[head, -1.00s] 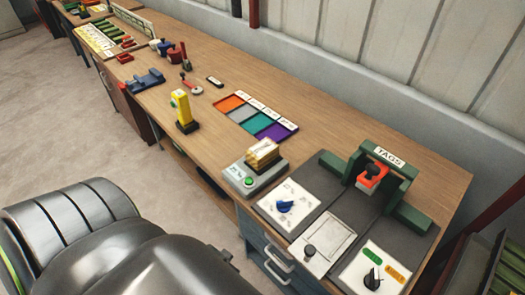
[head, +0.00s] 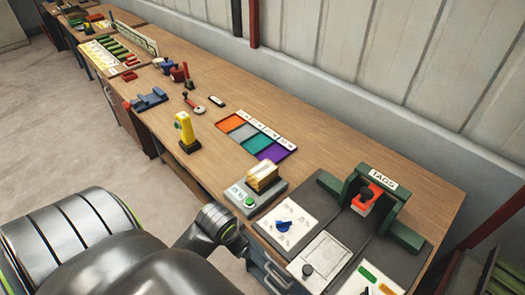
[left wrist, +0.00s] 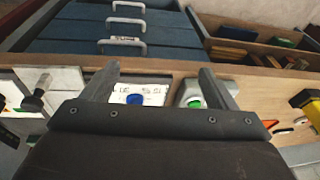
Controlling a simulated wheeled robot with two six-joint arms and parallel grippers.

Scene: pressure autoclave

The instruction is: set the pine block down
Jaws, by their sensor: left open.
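The pine block (head: 263,177), pale yellow wood, sits on a grey device (head: 238,194) with a green button at the desk's front edge. No gripper touches it in the head view. My left gripper (left wrist: 160,74) shows in the left wrist view with its two fingers wide apart and nothing between them. Past the fingers are a white panel with a blue knob (left wrist: 135,99) and the device's green button (left wrist: 194,104). I cannot make out the block in the left wrist view. My left gripper's fingers are hidden in the head view, and my right gripper is not in view.
A green TAGS frame (head: 385,190) and dark control panels stand right of the device. A tray with coloured compartments (head: 237,122) and a yellow upright tool (head: 184,128) lie behind and left. Blue drawers (left wrist: 95,28) are under the desk. Bare wood is clear along the wall.

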